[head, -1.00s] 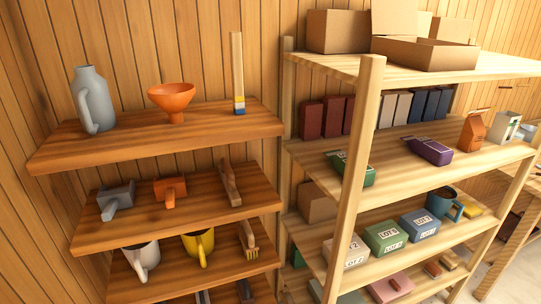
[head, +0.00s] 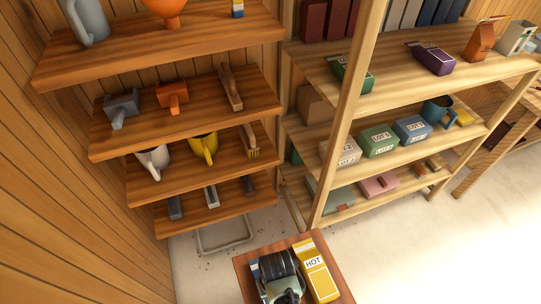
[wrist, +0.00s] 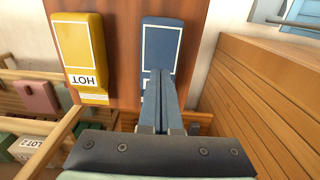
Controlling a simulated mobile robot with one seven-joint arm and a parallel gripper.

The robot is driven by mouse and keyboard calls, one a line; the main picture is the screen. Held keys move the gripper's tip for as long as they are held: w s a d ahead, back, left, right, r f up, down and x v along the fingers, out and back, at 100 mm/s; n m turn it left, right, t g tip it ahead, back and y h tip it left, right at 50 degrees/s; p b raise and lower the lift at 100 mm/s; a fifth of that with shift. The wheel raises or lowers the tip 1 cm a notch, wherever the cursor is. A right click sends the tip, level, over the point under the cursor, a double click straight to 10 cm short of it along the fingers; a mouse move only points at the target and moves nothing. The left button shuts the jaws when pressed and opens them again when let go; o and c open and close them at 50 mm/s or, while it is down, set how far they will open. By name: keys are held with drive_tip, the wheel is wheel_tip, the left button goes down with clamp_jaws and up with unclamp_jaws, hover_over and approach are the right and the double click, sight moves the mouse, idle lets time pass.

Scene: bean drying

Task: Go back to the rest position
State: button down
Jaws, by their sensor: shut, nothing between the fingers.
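My gripper (wrist: 160,76) shows in the wrist view with its two long fingers together and nothing between them. A blue packet (wrist: 162,42) with a white outline is just beyond the fingertips, and the fingers cover its lower part. I cannot tell whether they touch it. A yellow packet marked HOT (wrist: 78,45) is beside it, to the left. In the head view, the dark end of my arm (head: 277,273) is at the bottom, over a small wooden top (head: 245,266) and left of the yellow packet (head: 317,270). The fingertips are not clear there.
A brown wall shelf (head: 185,200) with tools and mugs is at the left. A pale rack (head: 348,125) holds boxes labelled LOT, packets and a blue mug (head: 437,110). A bent metal tube frame (head: 222,240) is by the floor. Pale floor (head: 420,245) is clear at the lower right.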

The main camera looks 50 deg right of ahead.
idle(0.6)
